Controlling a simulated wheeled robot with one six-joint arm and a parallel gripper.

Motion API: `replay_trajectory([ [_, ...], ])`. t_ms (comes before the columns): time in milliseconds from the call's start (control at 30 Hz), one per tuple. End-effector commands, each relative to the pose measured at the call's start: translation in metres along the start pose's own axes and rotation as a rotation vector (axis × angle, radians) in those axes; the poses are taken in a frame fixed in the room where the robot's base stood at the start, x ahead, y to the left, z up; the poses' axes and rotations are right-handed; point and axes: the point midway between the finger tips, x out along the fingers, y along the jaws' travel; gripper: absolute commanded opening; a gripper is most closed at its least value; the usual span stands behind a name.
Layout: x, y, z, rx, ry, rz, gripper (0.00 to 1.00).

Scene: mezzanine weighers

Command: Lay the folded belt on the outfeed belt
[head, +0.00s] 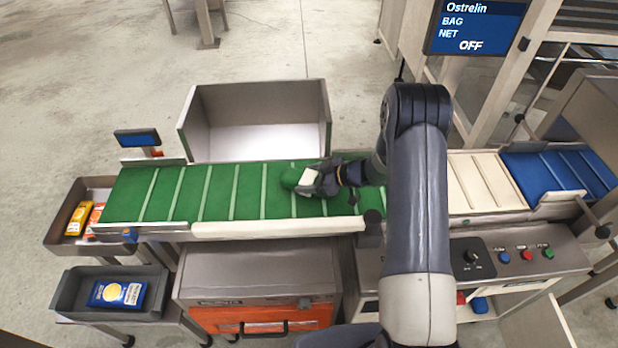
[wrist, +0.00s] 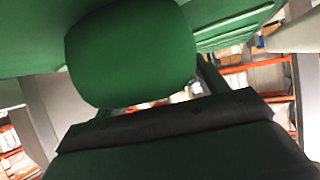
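The folded belt (head: 289,178) is a small rounded green bundle, over or on the long green cleated belt (head: 215,200) at left, which looks like the outfeed belt. My gripper (head: 305,181) reaches in from the right and is shut on the bundle. The folded belt fills the upper middle of the wrist view (wrist: 130,55), just beyond the dark gripper edge. Its similar green makes it hard to tell whether it touches the belt below. My gripper hides part of it, and the fingertips are not clear.
A cream belt (head: 474,183) and a blue belt (head: 560,176) continue the line at right. An open grey bin (head: 257,95) stands behind the green belt. Trays with packets (head: 118,292) stand at left. The green belt's left part is bare.

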Motion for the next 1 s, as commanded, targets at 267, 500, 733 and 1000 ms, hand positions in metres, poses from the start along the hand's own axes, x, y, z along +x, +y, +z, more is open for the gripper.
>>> replay_trajectory([
  [267,0.0,0.0,0.0,0.0,0.0,0.0,0.81],
  [500,-0.008,0.001,-0.003,0.001,0.0,0.002,0.81],
  [733,-0.054,0.001,-0.003,0.0,0.001,0.005,0.81],
  [1000,-0.105,0.001,-0.002,0.001,0.001,0.003,0.81],
])
